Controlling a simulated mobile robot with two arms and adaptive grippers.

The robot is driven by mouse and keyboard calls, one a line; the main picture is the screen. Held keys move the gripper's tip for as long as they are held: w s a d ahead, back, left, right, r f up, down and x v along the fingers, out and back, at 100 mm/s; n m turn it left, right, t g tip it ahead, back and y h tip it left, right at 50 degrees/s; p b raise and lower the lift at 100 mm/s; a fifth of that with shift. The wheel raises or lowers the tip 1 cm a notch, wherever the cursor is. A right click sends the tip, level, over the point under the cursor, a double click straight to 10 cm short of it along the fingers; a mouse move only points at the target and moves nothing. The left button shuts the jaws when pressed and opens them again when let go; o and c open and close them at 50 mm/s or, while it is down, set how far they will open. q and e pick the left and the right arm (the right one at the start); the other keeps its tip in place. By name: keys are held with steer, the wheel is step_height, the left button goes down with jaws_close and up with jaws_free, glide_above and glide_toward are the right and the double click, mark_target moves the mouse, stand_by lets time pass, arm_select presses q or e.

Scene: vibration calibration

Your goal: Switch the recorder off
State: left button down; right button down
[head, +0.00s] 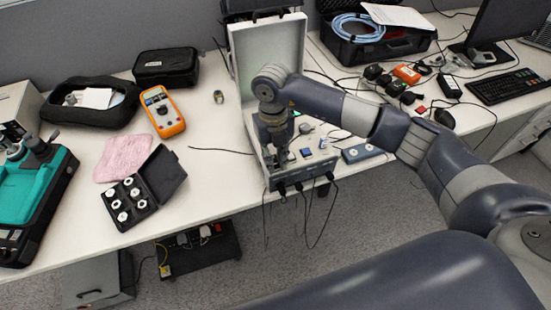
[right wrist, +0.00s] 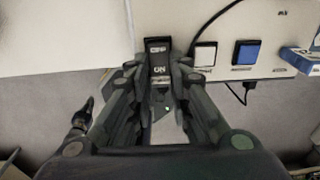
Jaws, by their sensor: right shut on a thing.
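The recorder (head: 302,171) is a grey panel unit in an open case on the table, with cables hanging from its front. In the right wrist view its pale panel (right wrist: 280,25) carries a black switch (right wrist: 158,45) marked OFF and ON. My right gripper (head: 277,140) is over the left part of the recorder. In the right wrist view the fingers of this gripper (right wrist: 162,80) close in on both sides of the black switch and hide its edges. I cannot tell which way the switch is set. My left gripper is not in view.
A white button and a blue button (right wrist: 250,52) sit right of the switch. The raised case lid (head: 268,50) stands behind my gripper. An orange multimeter (head: 162,112), a pink cloth (head: 122,157) and a black box of discs (head: 137,199) lie to the left. The table front between them is clear.

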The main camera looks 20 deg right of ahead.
steer(key=shift+w+g+b, duration=0.3)
steer(key=shift+g+b, duration=0.2)
steer(key=shift+g, duration=0.6)
steer(key=shift+r, duration=0.1)
steer(key=c, duration=1.8)
jaws_free()
steer(key=shift+o, duration=0.2)
steer(key=v, duration=1.2)
steer(key=shift+a, duration=0.1)
